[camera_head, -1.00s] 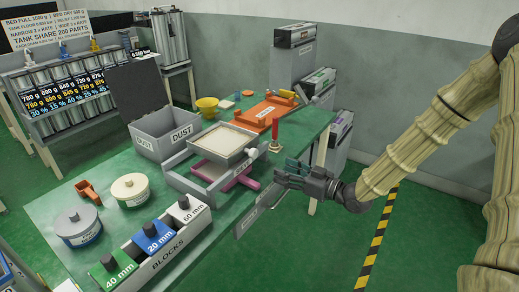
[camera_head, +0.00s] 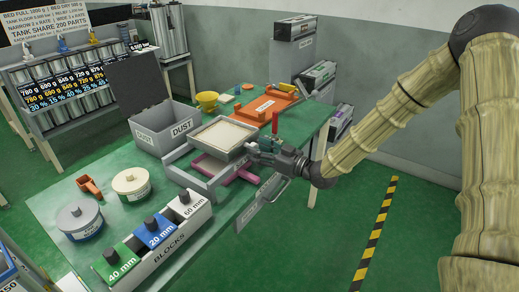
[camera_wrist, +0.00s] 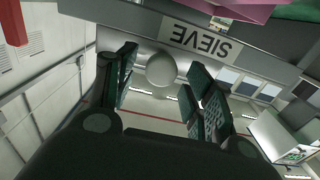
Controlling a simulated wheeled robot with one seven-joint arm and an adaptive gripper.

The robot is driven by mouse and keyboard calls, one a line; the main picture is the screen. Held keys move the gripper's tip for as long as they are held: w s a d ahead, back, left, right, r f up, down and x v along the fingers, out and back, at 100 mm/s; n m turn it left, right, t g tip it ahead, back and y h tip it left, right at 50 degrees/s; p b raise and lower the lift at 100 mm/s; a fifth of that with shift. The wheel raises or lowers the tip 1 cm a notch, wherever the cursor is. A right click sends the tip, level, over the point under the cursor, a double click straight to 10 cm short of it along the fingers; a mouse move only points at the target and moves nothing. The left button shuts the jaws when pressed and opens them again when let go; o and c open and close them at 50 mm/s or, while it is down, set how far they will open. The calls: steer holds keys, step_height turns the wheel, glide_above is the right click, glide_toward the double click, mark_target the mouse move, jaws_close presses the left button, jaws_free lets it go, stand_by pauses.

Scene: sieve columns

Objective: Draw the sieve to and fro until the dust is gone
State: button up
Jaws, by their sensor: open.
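The sieve is a grey square tray with pale granular material (camera_head: 224,134) in it, resting on a grey rail frame (camera_head: 181,180) on the green bench. My gripper (camera_head: 259,149) is at the sieve's right side. In the wrist view the open fingers (camera_wrist: 158,85) stand on either side of a round pale knob (camera_wrist: 160,69) below a plate labelled SIEVE (camera_wrist: 199,41). I cannot tell whether a finger touches the knob. A magenta part (camera_head: 222,168) lies under the sieve. The grey DUST box (camera_head: 160,140) stands behind it with its dark lid up.
A red upright handle (camera_head: 275,122) stands close behind my gripper. The floor to the right is clear.

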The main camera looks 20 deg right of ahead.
steer(key=shift+w+a, duration=0.15)
jaws_close()
steer(key=b, duration=0.1)
glide_toward(231, 154)
steer(key=x, duration=0.4)
steer(key=shift+w+f, duration=0.1)
jaws_free()
